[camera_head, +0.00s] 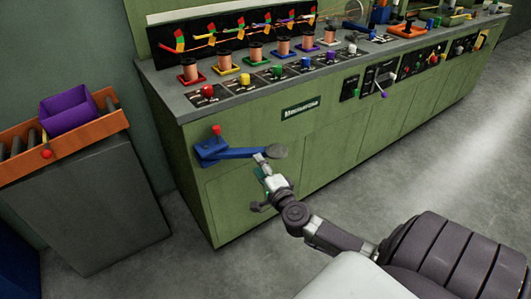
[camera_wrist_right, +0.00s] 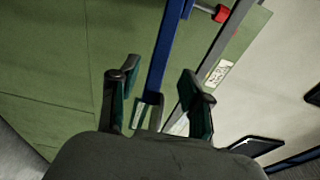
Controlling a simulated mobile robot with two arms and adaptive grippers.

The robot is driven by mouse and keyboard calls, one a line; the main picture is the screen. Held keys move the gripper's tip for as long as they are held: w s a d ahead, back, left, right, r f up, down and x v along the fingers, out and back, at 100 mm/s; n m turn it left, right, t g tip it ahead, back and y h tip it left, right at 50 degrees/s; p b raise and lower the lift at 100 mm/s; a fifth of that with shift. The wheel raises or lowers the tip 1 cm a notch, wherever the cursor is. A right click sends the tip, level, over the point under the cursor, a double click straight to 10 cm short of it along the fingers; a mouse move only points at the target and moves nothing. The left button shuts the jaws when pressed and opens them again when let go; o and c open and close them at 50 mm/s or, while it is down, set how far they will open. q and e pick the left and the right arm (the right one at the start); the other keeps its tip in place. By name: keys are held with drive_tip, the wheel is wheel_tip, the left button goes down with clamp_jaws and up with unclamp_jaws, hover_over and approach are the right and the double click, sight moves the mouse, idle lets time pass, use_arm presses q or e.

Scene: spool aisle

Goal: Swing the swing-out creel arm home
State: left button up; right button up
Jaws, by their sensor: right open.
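The swing-out creel arm (camera_head: 243,153) is a blue bar on the front of the green cabinet, below the nameplate. It has a blue bracket with a red knob (camera_head: 216,131) at its left end and a grey disc (camera_head: 276,151) at its right end. It sticks out from the cabinet front. My right gripper (camera_head: 262,181) is open near the disc end. In the right wrist view the blue bar (camera_wrist_right: 168,55) runs between the two open fingers (camera_wrist_right: 160,88); I cannot tell whether they touch it. My left gripper is not in view.
The green cabinet (camera_head: 330,135) carries several copper spools and coloured knobs on top. A lever with a purple tip (camera_head: 384,94) sticks out of its front further right. An orange roller rack (camera_head: 85,142) with a purple bin (camera_head: 68,112) stands at left. The floor at right is clear.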

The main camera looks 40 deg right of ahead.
drive_tip(key=v, duration=0.4)
drive_tip(key=shift+s+a, duration=0.1)
drive_tip(key=shift+s, duration=0.15)
